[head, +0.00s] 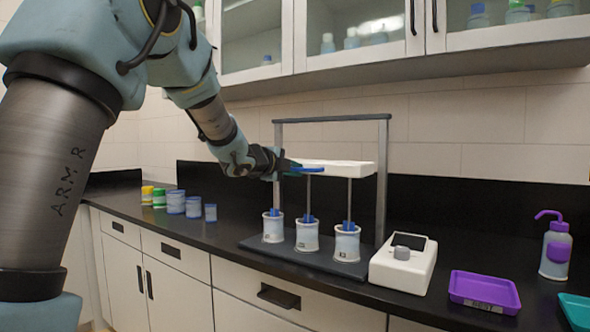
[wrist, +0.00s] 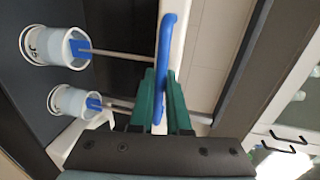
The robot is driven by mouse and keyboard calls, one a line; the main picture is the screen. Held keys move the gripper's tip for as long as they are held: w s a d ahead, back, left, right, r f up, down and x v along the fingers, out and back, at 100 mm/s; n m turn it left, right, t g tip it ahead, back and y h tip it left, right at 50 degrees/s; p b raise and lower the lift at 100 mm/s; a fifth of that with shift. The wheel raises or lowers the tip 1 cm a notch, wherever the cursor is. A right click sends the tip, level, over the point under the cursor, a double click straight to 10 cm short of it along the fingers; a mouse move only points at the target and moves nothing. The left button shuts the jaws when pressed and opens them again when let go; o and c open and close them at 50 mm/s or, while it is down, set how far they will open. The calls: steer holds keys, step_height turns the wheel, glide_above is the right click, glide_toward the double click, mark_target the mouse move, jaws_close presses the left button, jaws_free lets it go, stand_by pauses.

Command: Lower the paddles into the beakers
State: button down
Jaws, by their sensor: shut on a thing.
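A stirrer stand with a grey frame (head: 383,190) carries a white head bar (head: 345,168). Thin shafts hang from the bar with blue paddles (head: 308,218) at their lower ends. Three white beakers (head: 273,230) (head: 307,238) (head: 347,246) stand in a row below. The paddles are at the beaker mouths, their upper parts showing above the rims; how deep they reach is hidden. My gripper (head: 287,164) is shut on the blue handle (head: 307,169) along the bar's front. The wrist view shows the green fingers around this handle (wrist: 167,45), with two beakers (wrist: 45,45) (wrist: 67,101).
A white control box (head: 403,264) with a knob sits right of the stand. Farther right are a purple tray (head: 484,291), a wash bottle (head: 556,250) and a teal tray (head: 577,310). Several blue and coloured jars (head: 176,202) stand left. Cabinets (head: 350,40) hang above.

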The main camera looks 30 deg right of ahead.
step_height(320, 180, down, 5)
steer(key=b, duration=0.3)
steer(key=shift+r, duration=0.1)
steer(key=c, duration=0.9)
jaws_free()
steer(key=shift+r, duration=0.1)
steer(key=b+v, duration=0.1)
steer(key=v, duration=1)
